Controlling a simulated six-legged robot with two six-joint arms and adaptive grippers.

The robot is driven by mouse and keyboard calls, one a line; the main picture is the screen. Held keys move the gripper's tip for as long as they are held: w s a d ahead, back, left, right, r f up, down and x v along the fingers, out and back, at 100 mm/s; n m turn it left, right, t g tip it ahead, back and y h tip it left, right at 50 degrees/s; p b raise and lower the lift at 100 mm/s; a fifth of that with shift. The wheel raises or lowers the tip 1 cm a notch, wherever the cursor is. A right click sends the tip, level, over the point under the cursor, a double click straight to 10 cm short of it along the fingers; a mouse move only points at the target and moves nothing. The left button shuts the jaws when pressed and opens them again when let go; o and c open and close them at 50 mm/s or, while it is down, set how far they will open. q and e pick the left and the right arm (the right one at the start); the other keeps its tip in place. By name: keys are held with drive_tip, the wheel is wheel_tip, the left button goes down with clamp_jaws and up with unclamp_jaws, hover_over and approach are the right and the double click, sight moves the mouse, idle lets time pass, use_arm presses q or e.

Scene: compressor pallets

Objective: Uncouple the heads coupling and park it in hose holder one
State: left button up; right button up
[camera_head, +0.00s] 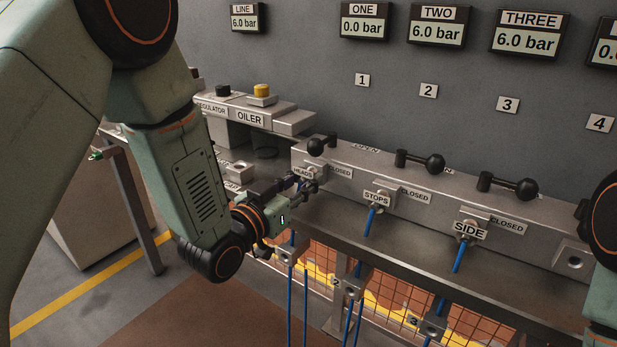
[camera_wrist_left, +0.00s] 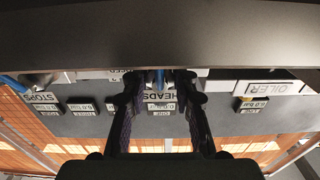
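The heads coupling sits at the first outlet of the manifold, by the HEADS tag (camera_head: 303,172). In the head view my gripper mostly hides it. The tag (camera_wrist_left: 160,97) and a bit of blue hose end (camera_wrist_left: 158,80) show between the fingers in the left wrist view. My left gripper (camera_head: 308,186) is at this outlet, its fingers (camera_wrist_left: 160,85) apart on either side of the coupling, with gaps visible. The blue heads hose (camera_head: 291,268) hangs below. A small bracket (camera_head: 285,252) is under the ledge there; its number is not readable. My right gripper is out of view.
The STOPS (camera_head: 377,198) and SIDE (camera_head: 470,231) tags hang at neighbouring outlets with blue hoses. Black lever handles (camera_head: 318,146) stick out above the outlets. Gauge ONE (camera_head: 364,27) reads 0.0 bar; TWO and THREE read 6.0. The oiler (camera_head: 252,117) stands left of the manifold.

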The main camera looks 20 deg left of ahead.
sight(301, 183)
use_arm(q)
clamp_jaws()
drive_tip(key=shift+s, duration=0.15)
drive_tip(key=shift+p+v, duration=0.55)
drive_tip(key=shift+v, duration=2.3)
